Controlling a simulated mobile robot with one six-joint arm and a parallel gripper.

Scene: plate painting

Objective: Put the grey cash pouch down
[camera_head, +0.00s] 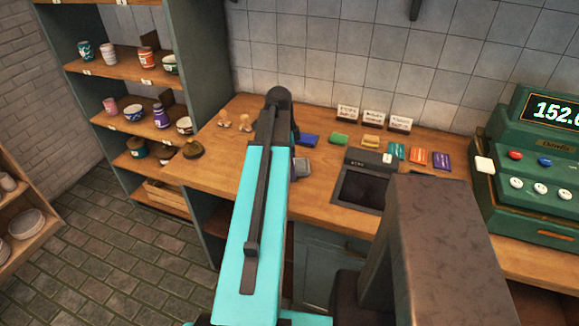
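A small grey thing (301,167), which looks like the grey cash pouch, shows just right of my turquoise arm, over the front part of the wooden counter (330,205). My arm covers its left side. I cannot tell whether it rests on the counter or is held above it. My arm reaches out over the counter, and its dark far joint stands near the back. My gripper is hidden behind the arm, so its fingers and any hold on the pouch do not show.
Blue (309,140), green (340,139) and tan (371,141) small items lie before several label cards. A dark tray device (363,186) and a green cash register (530,180) stand to the right. Two knobbed items (235,122) stand left. Bare counter shows left of my arm.

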